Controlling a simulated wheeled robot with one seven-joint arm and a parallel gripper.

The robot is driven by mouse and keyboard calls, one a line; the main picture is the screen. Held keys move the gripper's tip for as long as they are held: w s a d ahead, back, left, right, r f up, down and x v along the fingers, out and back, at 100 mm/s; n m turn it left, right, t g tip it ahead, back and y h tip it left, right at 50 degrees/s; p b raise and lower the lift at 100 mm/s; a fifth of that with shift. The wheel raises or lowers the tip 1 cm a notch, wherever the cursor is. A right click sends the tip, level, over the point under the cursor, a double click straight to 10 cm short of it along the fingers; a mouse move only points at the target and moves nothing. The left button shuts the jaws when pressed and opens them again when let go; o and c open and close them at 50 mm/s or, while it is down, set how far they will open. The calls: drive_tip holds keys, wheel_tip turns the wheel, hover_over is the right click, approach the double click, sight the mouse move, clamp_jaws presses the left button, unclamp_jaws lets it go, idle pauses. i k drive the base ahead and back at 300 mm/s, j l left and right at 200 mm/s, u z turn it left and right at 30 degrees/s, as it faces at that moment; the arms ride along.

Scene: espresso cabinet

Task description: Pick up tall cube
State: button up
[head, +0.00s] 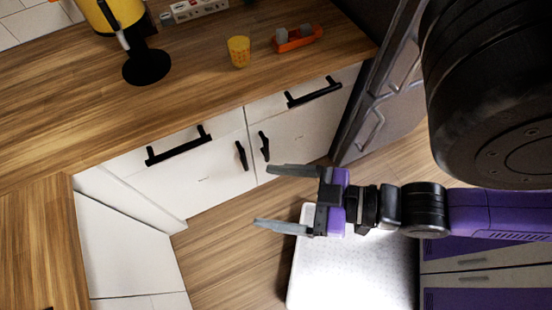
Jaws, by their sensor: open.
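On the wooden counter, toward the back right, a small orange holder (300,41) carries two greyish blocks: a left grey block (281,35) and a right grey block (305,30). I cannot tell for certain whether either is the tall cube, and no other clear cube shows. My gripper (264,196) is open and empty, its two grey fingers spread and pointing left. In the picture it is below the holder, in front of the white cabinet doors and apart from the counter.
A yellow cup (239,51) stands left of the orange holder. A power strip (195,9) lies behind. Black handles (180,146) protrude from the cabinet fronts. The counter's front middle is clear.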

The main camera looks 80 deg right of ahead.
sight(282, 33)
drive_tip(key=z, duration=1.4)
drive_tip(key=k+j+z, duration=0.1)
drive_tip(key=j, duration=0.3)
drive_tip(key=k+j, duration=0.1)
drive_tip(key=j, duration=0.3)
drive_tip(key=k+j+z, duration=0.15)
drive_tip(key=j, duration=0.65)
drive_tip(key=k+j+z, duration=0.15)
drive_tip(key=j, duration=0.2)
drive_tip(key=i, duration=0.45)
